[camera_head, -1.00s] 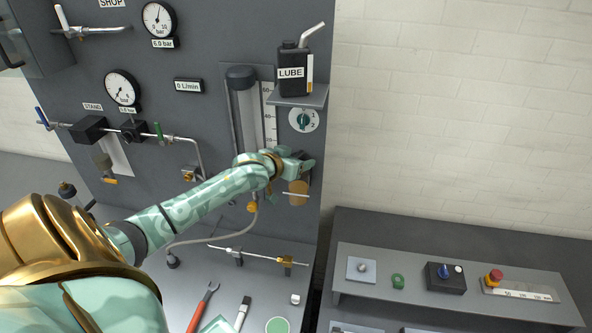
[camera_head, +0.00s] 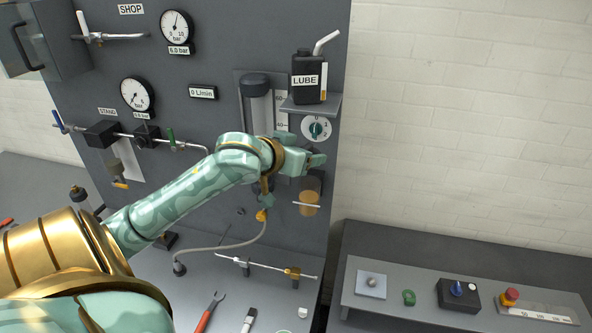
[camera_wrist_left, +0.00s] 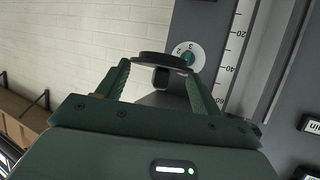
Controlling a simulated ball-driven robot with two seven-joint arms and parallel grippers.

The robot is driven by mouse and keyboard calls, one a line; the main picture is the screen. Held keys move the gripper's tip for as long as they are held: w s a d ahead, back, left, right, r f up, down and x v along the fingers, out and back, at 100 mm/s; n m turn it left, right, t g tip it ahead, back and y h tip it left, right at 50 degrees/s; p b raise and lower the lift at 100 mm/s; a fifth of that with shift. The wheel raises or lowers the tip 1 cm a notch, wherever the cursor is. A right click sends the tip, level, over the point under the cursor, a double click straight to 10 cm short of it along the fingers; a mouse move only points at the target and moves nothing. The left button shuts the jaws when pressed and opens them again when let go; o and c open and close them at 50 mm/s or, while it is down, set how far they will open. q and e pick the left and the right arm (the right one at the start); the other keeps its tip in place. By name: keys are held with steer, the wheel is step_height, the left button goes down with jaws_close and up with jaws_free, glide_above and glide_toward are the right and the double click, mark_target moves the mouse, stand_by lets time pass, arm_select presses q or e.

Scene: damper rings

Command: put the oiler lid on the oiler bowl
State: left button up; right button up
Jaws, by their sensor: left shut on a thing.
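The oiler bowl (camera_head: 308,197) is an amber cup low on the right edge of the dark panel in the head view. My left gripper (camera_head: 316,160) is just above it, apart from it. In the left wrist view my left gripper (camera_wrist_left: 155,80) is shut on the oiler lid (camera_wrist_left: 160,61), a dark round disc with a short dark part under it, held between the fingertips. In the head view the lid is hidden or too small to make out by the fingers. My right gripper is in neither view.
A shelf (camera_head: 312,106) with a black LUBE bottle (camera_head: 308,80) juts out above my gripper. A dial (camera_head: 316,128) sits just above it, and a flow tube (camera_head: 262,115) to its left. A hose (camera_head: 225,252) and bench tools lie below. Room to the right is free.

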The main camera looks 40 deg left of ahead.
arm_select(q)
steer(key=w+a+f+m+g+h+b, duration=0.1)
steer(key=w+a+f+m+h+b, duration=0.2)
steer(key=w+a+f, duration=0.4)
step_height(320, 180, down, 3)
steer(key=w+m+h, duration=0.1)
steer(key=w+h, duration=0.1)
steer(key=shift+w+m+g+b, duration=0.3)
steer(key=shift+g+b, duration=0.05)
steer(key=shift+g, duration=0.05)
steer(key=shift+f+b, duration=1.15)
steer(key=shift+f, duration=1.2)
steer(key=shift+f+b, duration=0.45)
steer(key=shift+f, duration=0.25)
